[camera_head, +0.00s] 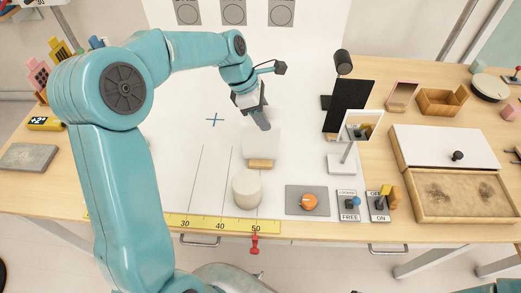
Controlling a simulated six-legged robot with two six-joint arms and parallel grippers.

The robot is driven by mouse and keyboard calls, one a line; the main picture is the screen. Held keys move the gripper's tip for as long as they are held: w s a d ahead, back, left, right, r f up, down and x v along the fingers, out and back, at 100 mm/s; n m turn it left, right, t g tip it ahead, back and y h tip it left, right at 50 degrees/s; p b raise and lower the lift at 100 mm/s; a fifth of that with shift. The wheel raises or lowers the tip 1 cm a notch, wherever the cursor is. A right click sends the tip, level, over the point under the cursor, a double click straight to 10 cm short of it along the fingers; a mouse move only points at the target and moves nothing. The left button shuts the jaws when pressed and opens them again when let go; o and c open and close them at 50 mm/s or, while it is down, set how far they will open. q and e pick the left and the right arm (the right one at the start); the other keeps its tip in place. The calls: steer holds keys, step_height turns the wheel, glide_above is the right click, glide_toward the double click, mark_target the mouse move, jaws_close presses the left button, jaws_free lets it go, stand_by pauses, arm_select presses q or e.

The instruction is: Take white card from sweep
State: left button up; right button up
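A pale white card (261,144) stands on the white sweep (180,110), with a small wooden base (261,163) at its foot. It is hard to tell from the white behind it. My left gripper (262,124) points down at the card's top edge, near its middle. The fingers show as one narrow grey bar, so I cannot tell whether they are open, or whether they touch the card. My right gripper is not in view.
A white cylinder (247,189) stands in front of the card. To the right are a black panel (347,108), a small mirror on a stand (360,127), an orange knob (309,202) and switches (349,204). A yellow ruler (205,224) runs along the front edge.

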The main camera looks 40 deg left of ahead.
arm_select(q)
steer(key=shift+w+f, duration=0.1)
steer(key=shift+f, duration=0.1)
steer(key=shift+f, duration=0.1)
stand_by(0.4)
steer(key=shift+c, duration=0.3)
steer(key=shift+a, duration=0.1)
jaws_close()
